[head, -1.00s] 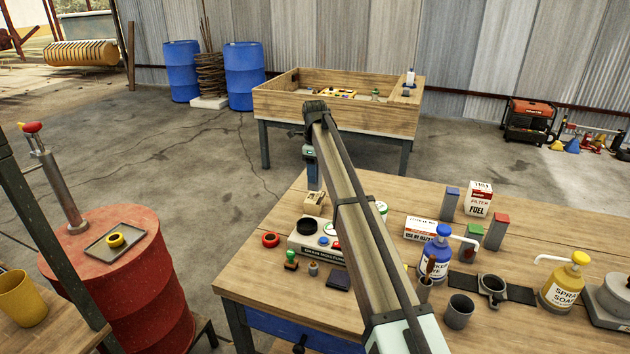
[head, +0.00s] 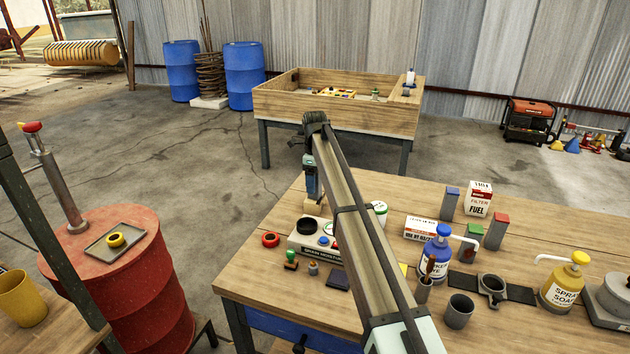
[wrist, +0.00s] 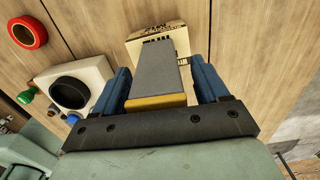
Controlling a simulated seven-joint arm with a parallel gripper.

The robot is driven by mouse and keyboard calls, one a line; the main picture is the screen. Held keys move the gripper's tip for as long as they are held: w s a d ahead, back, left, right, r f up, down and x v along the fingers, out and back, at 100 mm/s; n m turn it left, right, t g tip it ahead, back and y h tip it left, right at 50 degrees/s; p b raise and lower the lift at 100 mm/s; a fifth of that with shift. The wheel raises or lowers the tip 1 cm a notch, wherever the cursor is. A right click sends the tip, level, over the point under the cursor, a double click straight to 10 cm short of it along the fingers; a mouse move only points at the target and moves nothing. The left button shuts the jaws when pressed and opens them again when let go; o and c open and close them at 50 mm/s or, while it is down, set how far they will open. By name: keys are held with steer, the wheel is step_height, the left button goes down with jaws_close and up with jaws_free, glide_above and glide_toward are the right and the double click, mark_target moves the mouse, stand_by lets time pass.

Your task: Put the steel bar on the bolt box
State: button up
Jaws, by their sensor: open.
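The steel bar (wrist: 158,70) is a grey block with a yellow end facing the camera in the wrist view. It lies between the two blue fingers of my gripper (wrist: 160,88), which are open, with narrow gaps beside the bar. The bar's far end meets the printed top of the bolt box (wrist: 150,37), a small tan box; whether it rests there is hard to tell. In the head view my gripper (head: 311,188) points down just above the bolt box (head: 314,208) at the bench's back left. The bar is hidden there.
A grey station (head: 308,243) with a black ring and buttons stands just in front, beside a red ring (head: 270,240). Grey blocks with coloured tops, a fuel filter box (head: 479,199) and pump bottles stand to the right. The bench's left edge is close.

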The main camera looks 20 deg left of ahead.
step_height(320, 180, up, 12)
steer(key=shift+r, duration=0.15)
stand_by(0.6)
